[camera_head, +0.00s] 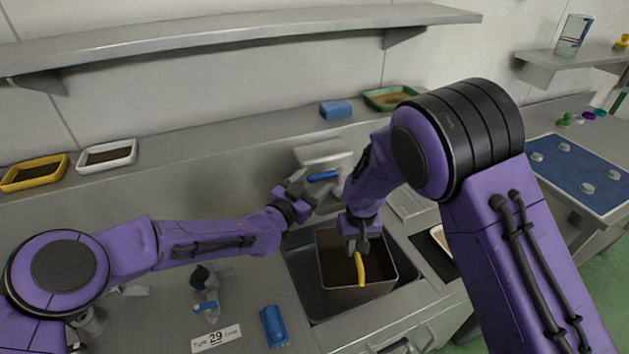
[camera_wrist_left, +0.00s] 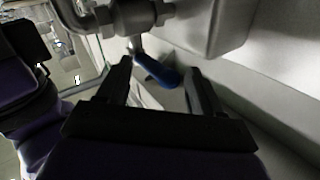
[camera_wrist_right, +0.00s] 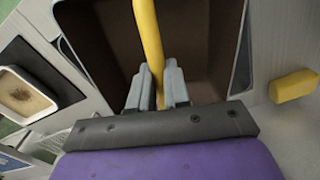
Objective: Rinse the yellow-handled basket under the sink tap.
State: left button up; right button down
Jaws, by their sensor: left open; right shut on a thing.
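The basket (camera_head: 345,292) is a grey rectangular bin with a dark brown inside and a yellow handle (camera_head: 359,268). It sits in the sink basin (camera_head: 305,276). My right gripper (camera_head: 358,246) is shut on the yellow handle; in the right wrist view the handle (camera_wrist_right: 149,38) passes between its fingers. The tap has a blue lever (camera_head: 322,176) below a grey housing (camera_head: 322,155). My left gripper (camera_head: 308,190) is open at the lever. In the left wrist view the lever (camera_wrist_left: 156,71) lies between the spread fingertips. I see no water running.
A yellow block (camera_wrist_right: 294,87) shows beside the basin. A shelf (camera_head: 230,35) runs above; trays (camera_head: 107,157) line the back ledge.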

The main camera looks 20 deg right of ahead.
pick_arm(q)
jog(key=shift+w+d, duration=0.35)
jog(key=shift+w, duration=0.05)
